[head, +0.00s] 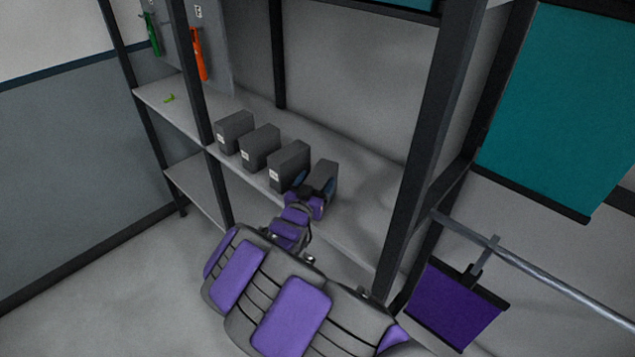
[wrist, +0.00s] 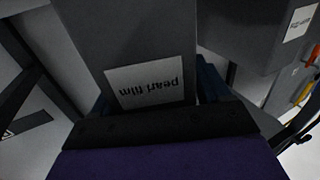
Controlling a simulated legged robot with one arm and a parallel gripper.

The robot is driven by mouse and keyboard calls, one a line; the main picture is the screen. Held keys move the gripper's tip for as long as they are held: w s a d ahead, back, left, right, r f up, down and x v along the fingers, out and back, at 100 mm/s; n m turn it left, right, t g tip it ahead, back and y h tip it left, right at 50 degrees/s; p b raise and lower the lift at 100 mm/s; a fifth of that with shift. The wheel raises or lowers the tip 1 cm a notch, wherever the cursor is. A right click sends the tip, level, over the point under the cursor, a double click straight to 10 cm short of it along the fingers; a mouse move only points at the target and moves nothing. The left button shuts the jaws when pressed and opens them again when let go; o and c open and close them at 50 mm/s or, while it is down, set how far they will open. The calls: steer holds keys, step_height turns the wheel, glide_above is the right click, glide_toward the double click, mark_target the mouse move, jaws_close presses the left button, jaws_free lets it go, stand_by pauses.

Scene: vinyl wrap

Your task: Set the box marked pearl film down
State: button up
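The box marked pearl film (head: 325,172) is a dark grey upright box at the right end of a row on the shelf (head: 365,190). Its white label reads upside down in the wrist view (wrist: 150,82). My gripper (head: 309,186) reaches it from the front, with a dark blue finger close against each side of the box, and looks shut on it. Its base is hidden behind my gripper in the head view, so I cannot tell whether it touches the shelf.
Three similar grey boxes (head: 288,164) stand to its left; the nearest is close beside my gripper. The shelf is bare to the right up to a dark post (head: 425,150). Orange (head: 198,55) and green (head: 151,33) tools hang at the back left.

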steer(key=shift+o, duration=0.8)
steer(key=shift+d, duration=0.25)
steer(key=shift+o, duration=0.3)
steer(key=d, duration=0.4)
steer(key=shift+d+r, duration=0.3)
steer(key=shift+r, duration=0.1)
steer(key=s+a+p, duration=0.1)
steer(key=s+a, duration=0.6)
steer(key=s, duration=0.5)
steer(key=w+d+g+y, duration=0.2)
steer(key=d+g+y, duration=0.1)
steer(key=d+g, duration=0.25)
steer(key=s+d+r+n+g, duration=0.1)
steer(key=s+d+g, duration=0.3)
steer(key=s, duration=0.9)
steer(key=s+d+r+n+g+y, duration=0.1)
steer(key=s+d+r+g, duration=0.2)
steer(key=s+d, duration=0.6)
steer(key=s+d+r+g, duration=0.2)
steer(key=s+d+g, duration=0.4)
steer(key=s, duration=1.1)
steer(key=shift+s+d+r+n+g+y, duration=0.2)
steer(key=shift+s+r+n+g+y, duration=0.1)
steer(key=shift+r+n+g, duration=0.1)
